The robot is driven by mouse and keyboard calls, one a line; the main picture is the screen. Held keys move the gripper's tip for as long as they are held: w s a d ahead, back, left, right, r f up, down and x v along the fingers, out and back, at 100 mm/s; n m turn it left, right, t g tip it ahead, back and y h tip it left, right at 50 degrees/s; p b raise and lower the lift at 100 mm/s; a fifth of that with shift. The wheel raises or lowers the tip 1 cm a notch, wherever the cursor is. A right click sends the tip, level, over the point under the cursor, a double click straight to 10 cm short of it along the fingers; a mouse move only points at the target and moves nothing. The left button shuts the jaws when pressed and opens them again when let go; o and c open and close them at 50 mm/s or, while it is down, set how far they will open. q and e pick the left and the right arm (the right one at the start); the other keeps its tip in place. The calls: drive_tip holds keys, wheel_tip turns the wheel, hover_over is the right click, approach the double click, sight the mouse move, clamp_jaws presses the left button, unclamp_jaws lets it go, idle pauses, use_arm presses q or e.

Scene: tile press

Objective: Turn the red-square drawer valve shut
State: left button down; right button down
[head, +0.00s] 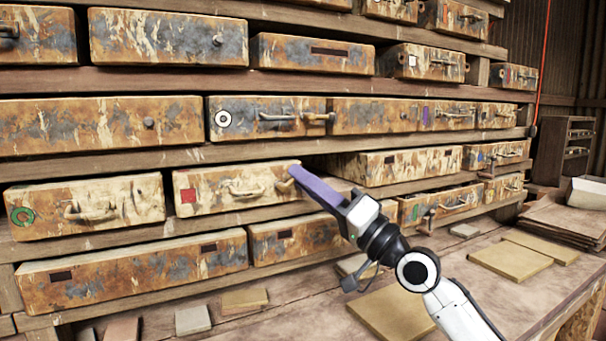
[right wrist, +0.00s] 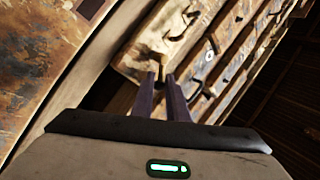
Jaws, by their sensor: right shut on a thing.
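The grip point is partly hidden, and the lever's exact angle is unclear. My left gripper is not in view.
Rows of similar drawers fill the rack, including a green-ring drawer (head: 100,203) to the left and a white-ring drawer (head: 265,118) above. A wooden shelf board (head: 110,236) runs below. Flat tiles (head: 510,260) lie on the bench at right.

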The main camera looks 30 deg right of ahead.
use_arm(q)
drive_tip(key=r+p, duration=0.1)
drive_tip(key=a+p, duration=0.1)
drive_tip(key=p, duration=0.1)
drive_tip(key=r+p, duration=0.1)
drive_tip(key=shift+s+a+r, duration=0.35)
use_arm(e)
wheel_tip(320, 180, down, 2)
drive_tip(key=m+t+h, duration=0.1)
drive_tip(key=m+h, duration=0.3)
drive_tip(key=m, duration=0.2)
drive_tip(key=m+t+h, duration=0.2)
drive_tip(key=m+h, duration=0.2)
drive_tip(key=m, duration=0.2)
drive_tip(key=shift+f, duration=0.1)
use_arm(q)
drive_tip(key=shift+p, duration=0.3)
use_arm(e)
drive_tip(key=shift+m, duration=0.4)
drive_tip(key=shift+f, duration=0.1)
drive_tip(key=c, duration=1.9)
unclamp_jaws()
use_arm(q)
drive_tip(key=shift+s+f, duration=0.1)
